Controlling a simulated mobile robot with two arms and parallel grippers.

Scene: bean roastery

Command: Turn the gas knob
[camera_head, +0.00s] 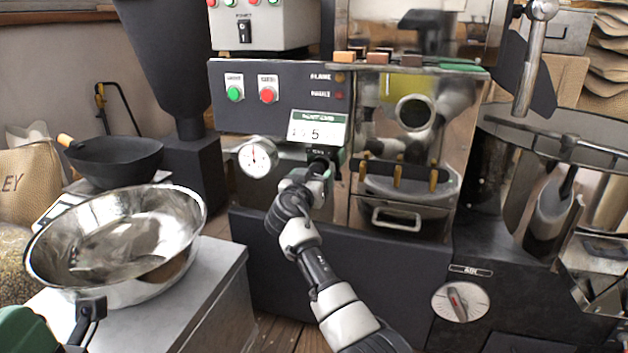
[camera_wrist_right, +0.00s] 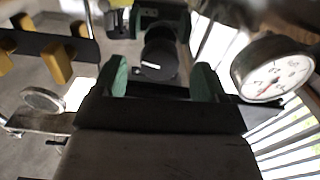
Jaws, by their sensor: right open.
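The gas knob (camera_wrist_right: 158,60) is a small black round knob with a white mark line. In the right wrist view it shows straight ahead, between the two green-tipped fingers of my right gripper (camera_wrist_right: 161,80). The fingers are apart, one on each side of the knob, and I cannot tell whether either touches it. My left gripper cannot be made out.
A round white gauge (camera_head: 257,157) sticks out just left of my right gripper. Wooden-handled levers (camera_head: 398,172) and a steel front stand to the right. A steel bowl (camera_head: 75,245) rests on a grey stand at left. A dial (camera_head: 460,302) is low at right.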

